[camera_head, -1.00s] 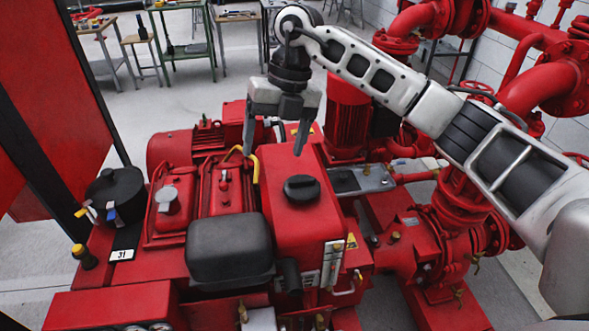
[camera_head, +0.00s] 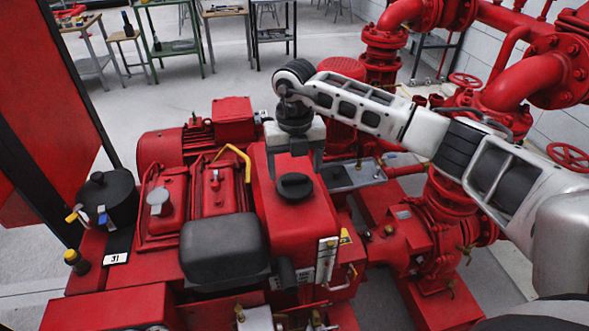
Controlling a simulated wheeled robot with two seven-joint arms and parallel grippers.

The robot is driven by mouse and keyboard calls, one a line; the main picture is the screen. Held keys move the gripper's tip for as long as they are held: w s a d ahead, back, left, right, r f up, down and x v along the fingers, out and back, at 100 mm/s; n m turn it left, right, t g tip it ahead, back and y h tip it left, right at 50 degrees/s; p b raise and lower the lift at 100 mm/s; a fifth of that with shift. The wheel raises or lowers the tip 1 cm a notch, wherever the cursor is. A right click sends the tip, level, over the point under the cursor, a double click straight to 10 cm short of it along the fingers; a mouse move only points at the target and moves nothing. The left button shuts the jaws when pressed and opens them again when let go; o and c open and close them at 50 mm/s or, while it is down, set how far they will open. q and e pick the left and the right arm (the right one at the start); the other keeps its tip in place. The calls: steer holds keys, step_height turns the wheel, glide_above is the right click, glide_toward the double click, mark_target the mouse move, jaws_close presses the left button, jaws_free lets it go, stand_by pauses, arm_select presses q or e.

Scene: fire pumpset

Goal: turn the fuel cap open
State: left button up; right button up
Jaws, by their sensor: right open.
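The fuel cap (camera_head: 295,186) is a round black cap with a raised grip bar, on top of the red fuel tank (camera_head: 308,226) near the middle of the view. My right gripper (camera_head: 294,150) is open and empty, with its jaws pointing down over the far end of the tank. It is just beyond the cap in the picture, apart from it. Its fingertips are hard to make out against the tank. My left gripper is not in view.
A black rounded box (camera_head: 224,249) and a yellow bent handle (camera_head: 235,158) are left of the tank. Red pump pipes (camera_head: 520,88) and valves stand at the right. A red panel (camera_head: 45,110) stands at the left. Workbenches (camera_head: 170,45) are far behind.

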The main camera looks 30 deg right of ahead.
steer(key=shift+f, duration=1)
steer(key=c, duration=1)
